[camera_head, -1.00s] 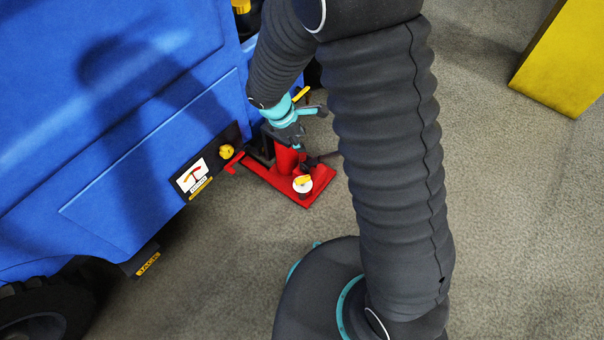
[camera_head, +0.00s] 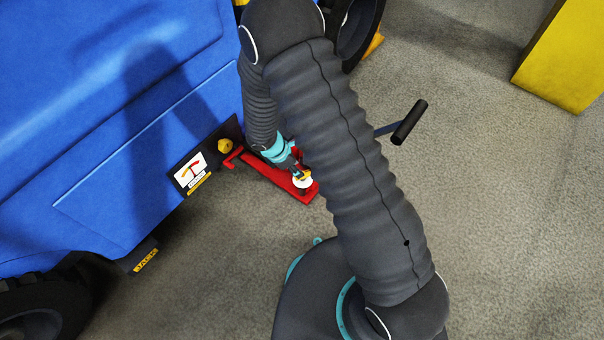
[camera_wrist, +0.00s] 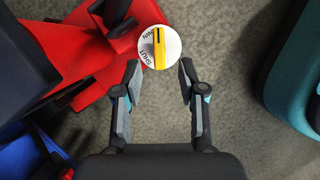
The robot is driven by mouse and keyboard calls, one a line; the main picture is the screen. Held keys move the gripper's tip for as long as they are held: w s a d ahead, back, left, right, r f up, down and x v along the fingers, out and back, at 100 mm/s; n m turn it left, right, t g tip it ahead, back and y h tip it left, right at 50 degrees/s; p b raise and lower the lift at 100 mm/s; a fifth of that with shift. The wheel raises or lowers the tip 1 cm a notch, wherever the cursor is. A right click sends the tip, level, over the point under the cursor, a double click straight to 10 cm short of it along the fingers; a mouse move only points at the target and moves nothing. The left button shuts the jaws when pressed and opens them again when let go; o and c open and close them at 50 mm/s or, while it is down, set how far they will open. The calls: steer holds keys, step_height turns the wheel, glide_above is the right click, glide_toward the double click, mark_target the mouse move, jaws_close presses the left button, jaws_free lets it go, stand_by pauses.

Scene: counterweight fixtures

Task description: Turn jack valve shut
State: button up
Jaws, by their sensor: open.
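The jack valve is a white round dial (camera_wrist: 146,57) with a yellow lever (camera_wrist: 159,47) across it, mounted on the red jack (camera_wrist: 80,50). In the wrist view the lever lies nearly straight up and down in the picture. Dark lettering is on the dial; "SHUT" seems to be at its lower left. My gripper (camera_wrist: 160,66) is open, with one fingertip on each side of the dial's near part and nothing held. In the head view my gripper (camera_head: 296,172) is right by the dial (camera_head: 303,183); my arm hides part of the jack.
A blue machine (camera_head: 120,120) stands to the left, with a gauge label (camera_head: 189,173) and a yellow knob (camera_head: 225,146). The jack's black handle grip (camera_head: 410,122) sticks out right of my arm. A yellow block (camera_head: 565,60) stands far right.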

steer(key=shift+b+x, duration=0.5)
steer(key=shift+x, duration=2.25)
steer(key=c, duration=0.8)
steer(key=shift+d, duration=0.1)
jaws_close()
